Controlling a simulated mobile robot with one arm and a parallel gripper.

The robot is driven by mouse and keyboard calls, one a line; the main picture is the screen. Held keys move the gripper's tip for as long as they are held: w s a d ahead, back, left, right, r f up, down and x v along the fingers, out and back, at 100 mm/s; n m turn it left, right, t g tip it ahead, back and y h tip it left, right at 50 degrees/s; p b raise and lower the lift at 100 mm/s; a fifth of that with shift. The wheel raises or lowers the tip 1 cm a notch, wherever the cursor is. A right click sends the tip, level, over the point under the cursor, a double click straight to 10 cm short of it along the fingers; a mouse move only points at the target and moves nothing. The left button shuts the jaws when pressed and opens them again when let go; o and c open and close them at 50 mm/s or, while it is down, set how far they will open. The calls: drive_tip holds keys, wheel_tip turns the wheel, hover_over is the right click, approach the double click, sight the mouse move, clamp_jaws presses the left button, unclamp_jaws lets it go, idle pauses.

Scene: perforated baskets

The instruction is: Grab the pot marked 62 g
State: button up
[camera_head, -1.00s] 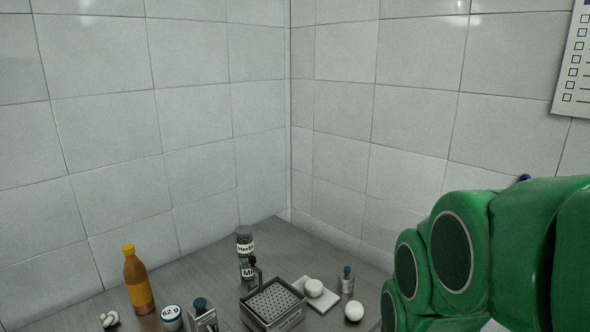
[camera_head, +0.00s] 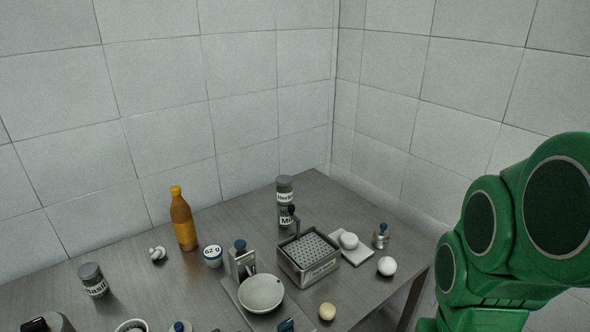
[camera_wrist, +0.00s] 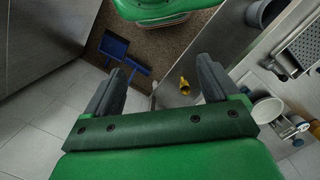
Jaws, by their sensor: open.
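The pot marked 62 g (camera_head: 212,256) is a small round pot with a white label and a blue lower part. It stands upright on the steel table (camera_head: 140,247), right of the orange bottle in the head view. I cannot make it out in the wrist view. My gripper (camera_wrist: 160,80) is open and empty in the wrist view, its two dark fingers spread above the floor beside a steel surface. It is away from the pot and does not show in the head view.
An orange bottle (camera_head: 183,219), a white mushroom-like item (camera_head: 157,254) and a metal holder with a blue knob (camera_head: 241,262) surround the pot. A white bowl (camera_head: 261,294), perforated basket (camera_head: 309,255) and Basil jar (camera_head: 93,280) also stand on the table.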

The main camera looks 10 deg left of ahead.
drive_tip(key=w+a+r+n, duration=0.3)
drive_tip(key=w+a+n, duration=0.2)
drive_tip(key=w, duration=0.4)
drive_tip(key=w+a+r+n+t, duration=0.1)
drive_tip(key=w+a+r+n, duration=0.3)
drive_tip(key=w, duration=0.6)
drive_tip(key=w+a+r+n, duration=0.3)
drive_tip(key=w+a+n, duration=0.3)
drive_tip(key=w, duration=0.3)
drive_tip(key=n, duration=1.8)
hover_over(212, 251)
wheel_tip(212, 251, down, 8)
drive_tip(key=shift+t, duration=0.4)
drive_tip(key=f, duration=1.6)
drive_tip(key=shift+s+d+f, duration=0.15)
drive_tip(key=shift+s+d, duration=0.05)
drive_tip(key=shift+d, duration=0.05)
drive_tip(key=shift+w+a+f, duration=0.1)
drive_tip(key=shift+w+f, duration=0.05)
drive_tip(key=shift+f, duration=1.8)
drive_tip(key=shift+w+a+f, duration=0.1)
drive_tip(key=shift+f, duration=1.85)
